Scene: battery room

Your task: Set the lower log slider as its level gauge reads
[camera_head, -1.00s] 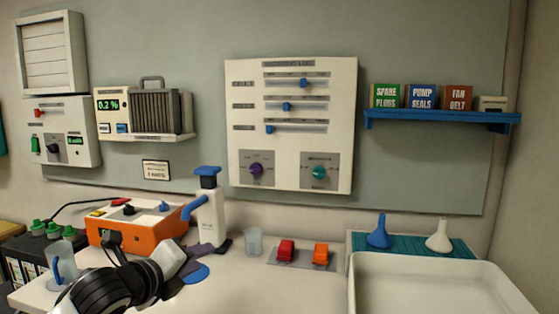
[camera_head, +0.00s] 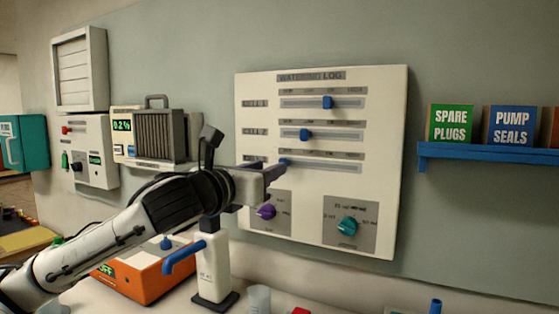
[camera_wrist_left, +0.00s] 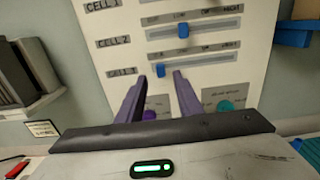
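The white watering log panel (camera_head: 388,110) hangs on the wall with three horizontal sliders. The lower log slider (camera_head: 285,162) has a blue knob near the left end of its track. It also shows in the left wrist view (camera_wrist_left: 161,70), labelled cell 3. My left gripper (camera_head: 276,169) reaches the panel just at this knob. In the left wrist view its two purple fingers (camera_wrist_left: 160,77) are apart, with the knob appearing between their tips; contact cannot be told. I cannot make out a level gauge. My right gripper is not in view.
The middle slider (camera_head: 305,135) and upper slider (camera_head: 327,103) sit above. A purple knob (camera_head: 266,211) and a teal knob (camera_head: 347,226) sit below. A white dispenser with a blue lever (camera_head: 215,268) stands under my arm. A blue shelf (camera_head: 480,154) is at right.

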